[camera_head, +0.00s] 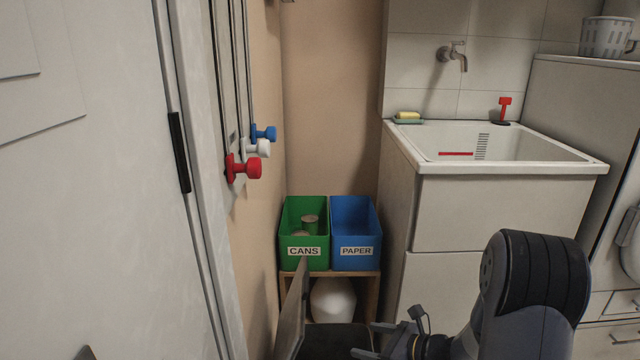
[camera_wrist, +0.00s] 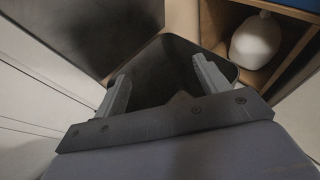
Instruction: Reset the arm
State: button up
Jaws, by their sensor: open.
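My arm reaches in from the lower right in the head view. My gripper (camera_head: 369,340) is low near the bottom edge there, its fingers pointing left. In the wrist view my gripper (camera_wrist: 161,75) has its two fingers spread apart with nothing between them. A dark bin (camera_head: 325,340) with a raised lid (camera_head: 291,315) is just left of the fingers in the head view. In the wrist view the dark bin (camera_wrist: 172,52) lies beyond and between the fingers. Whether the fingers touch it I cannot tell.
A green CANS box (camera_head: 304,262) holding cans and a blue PAPER box (camera_head: 355,262) stand on a wooden shelf (camera_head: 372,290). A white jug (camera_head: 333,300) sits beneath. A sink cabinet (camera_head: 480,220) stands right, a white door (camera_head: 90,200) left.

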jog(key=r+b+x, duration=0.1)
jog(key=b+x, duration=0.2)
jog(key=x, duration=0.8)
jog(key=d+r+m+t+h+p, duration=0.1)
jog(key=d+r+m+p, duration=0.1)
jog(key=r+p, duration=0.9)
jog(key=s+d+r+m+t+h+p, duration=0.1)
jog(key=d+r+p, duration=0.3)
jog(key=r+p, duration=0.7)
jog(key=s+d+r+m+t+h+p, duration=0.1)
jog(key=d+r+m+t+h+p, duration=0.2)
jog(key=r+p, duration=0.9)
jog(key=shift+d+r, duration=0.15)
jog(key=shift+r, duration=3.2)
